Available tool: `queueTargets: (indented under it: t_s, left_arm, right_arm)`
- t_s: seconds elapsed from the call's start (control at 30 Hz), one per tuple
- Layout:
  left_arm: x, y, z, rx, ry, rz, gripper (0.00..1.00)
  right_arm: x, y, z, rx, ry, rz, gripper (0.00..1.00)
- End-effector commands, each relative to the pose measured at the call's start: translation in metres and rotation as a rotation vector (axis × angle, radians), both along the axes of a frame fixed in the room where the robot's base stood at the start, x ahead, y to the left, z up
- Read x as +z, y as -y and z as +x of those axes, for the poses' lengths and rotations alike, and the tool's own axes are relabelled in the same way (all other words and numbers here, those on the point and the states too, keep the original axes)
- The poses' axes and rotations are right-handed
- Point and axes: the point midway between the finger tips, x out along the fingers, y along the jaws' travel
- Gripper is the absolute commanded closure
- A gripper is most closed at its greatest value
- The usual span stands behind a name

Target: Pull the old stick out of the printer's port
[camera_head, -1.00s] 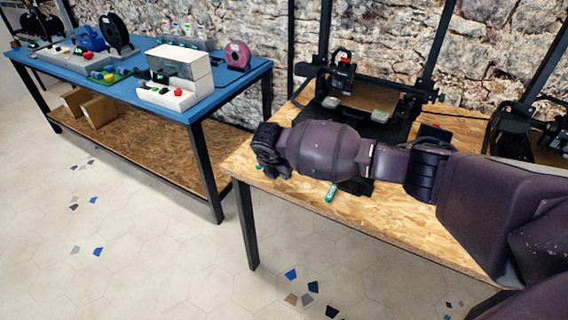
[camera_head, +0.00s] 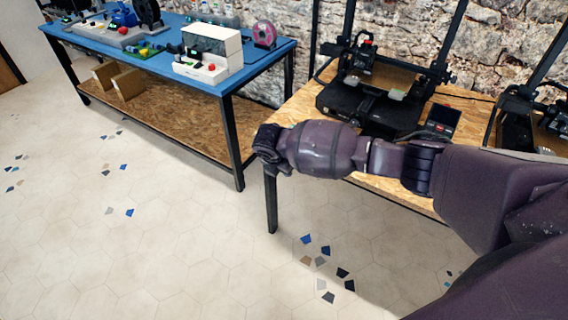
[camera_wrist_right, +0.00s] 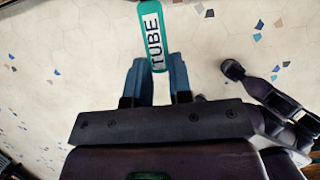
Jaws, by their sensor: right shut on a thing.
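In the head view my right arm crosses from the right and hides this gripper and the stick. A black printer (camera_head: 365,98) stands on the wood-topped table, behind my arm. Its small screen box (camera_head: 441,119) sits at its front right. I cannot make out the port. My left gripper is in neither view.
The wood-topped table (camera_head: 301,107) has a bare front left corner. Another black printer (camera_head: 520,125) is at the right. A blue table (camera_head: 262,73) at the left carries a white-and-clear box, a pink spool and small parts. The tiled floor between is clear.

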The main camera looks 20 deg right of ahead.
Motion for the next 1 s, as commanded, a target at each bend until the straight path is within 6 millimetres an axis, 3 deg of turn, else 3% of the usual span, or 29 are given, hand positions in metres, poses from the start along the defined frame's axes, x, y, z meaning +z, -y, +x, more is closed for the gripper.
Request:
queueTargets:
  t_s: [0.57,1.0]
  left_arm:
    - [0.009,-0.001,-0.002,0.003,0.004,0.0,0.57]
    - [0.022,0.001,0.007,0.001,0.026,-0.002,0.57]
  right_arm:
    - [0.001,-0.011,-0.01,-0.002,0.0,0.0,1.0]
    - [0.001,-0.023,-0.018,-0.002,0.001,0.0,1.0]
